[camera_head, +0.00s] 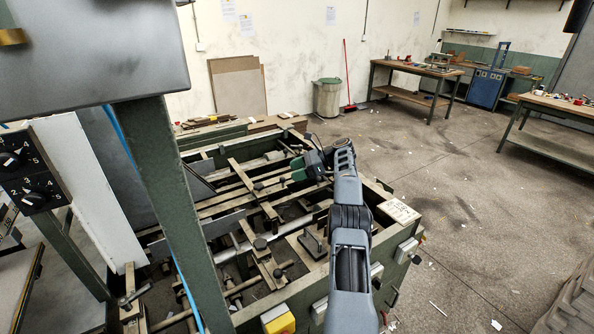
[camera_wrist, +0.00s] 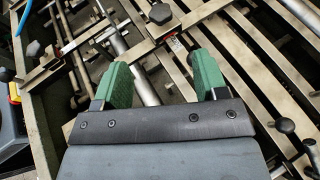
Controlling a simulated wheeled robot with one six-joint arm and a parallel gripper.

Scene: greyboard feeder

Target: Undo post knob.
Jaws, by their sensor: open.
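My gripper (camera_wrist: 163,72) is open, with its two green fingers apart and nothing between them. In the head view my gripper (camera_head: 299,169) is over the far part of the feeder frame. A black faceted knob (camera_wrist: 160,13) lies beyond the fingertips in the wrist view, roughly in line with the gap and apart from both fingers. Other dark knobs show there: one at the upper left (camera_wrist: 34,49) and one at the right (camera_wrist: 284,125). In the head view a dark knob (camera_head: 260,243) sits on a bar nearer me. I cannot tell which is the post knob.
The feeder's slats (camera_wrist: 262,75) and a round metal rod (camera_wrist: 143,80) lie around and below the fingers. A green post (camera_head: 165,200) and a control panel (camera_head: 30,170) stand at the left. Open floor (camera_head: 450,230) lies to the right, with workbenches (camera_head: 415,70) behind.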

